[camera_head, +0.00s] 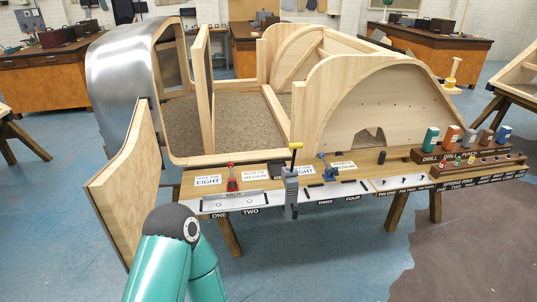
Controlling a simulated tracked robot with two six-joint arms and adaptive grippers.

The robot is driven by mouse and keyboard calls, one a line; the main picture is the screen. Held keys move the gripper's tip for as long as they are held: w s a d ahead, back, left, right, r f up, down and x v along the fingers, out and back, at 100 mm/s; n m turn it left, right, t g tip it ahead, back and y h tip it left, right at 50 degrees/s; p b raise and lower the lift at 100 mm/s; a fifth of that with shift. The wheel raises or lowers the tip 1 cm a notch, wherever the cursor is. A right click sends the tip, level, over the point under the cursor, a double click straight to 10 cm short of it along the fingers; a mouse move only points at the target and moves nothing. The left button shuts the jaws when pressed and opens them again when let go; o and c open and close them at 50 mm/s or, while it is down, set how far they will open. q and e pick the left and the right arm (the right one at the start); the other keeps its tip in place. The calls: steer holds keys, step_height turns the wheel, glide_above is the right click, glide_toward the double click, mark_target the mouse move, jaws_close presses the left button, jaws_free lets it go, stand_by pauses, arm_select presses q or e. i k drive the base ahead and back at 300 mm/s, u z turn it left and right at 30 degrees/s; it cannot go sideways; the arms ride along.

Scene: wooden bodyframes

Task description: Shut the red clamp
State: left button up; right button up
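The red clamp (232,180) is a small red toggle clamp on the workbench (270,184) in front of the wooden bodyframe, between white label cards. Its red handle seems to stand upright, but it is too small to tell whether it is open or shut. Teal links of my own arm come in at the bottom left, below and left of the red clamp and apart from it. Neither gripper is in view.
A grey upright tool (291,192) with a yellow handle stands right of the red clamp. A blue clamp (328,172) is further right. Drills (431,139) and other tools stand at the bench's right end. A wooden panel (131,180) stands at the left.

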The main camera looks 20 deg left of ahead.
mark_target(230, 164)
steer(key=z, duration=0.05)
steer(key=i, duration=0.9)
steer(key=u, duration=0.3)
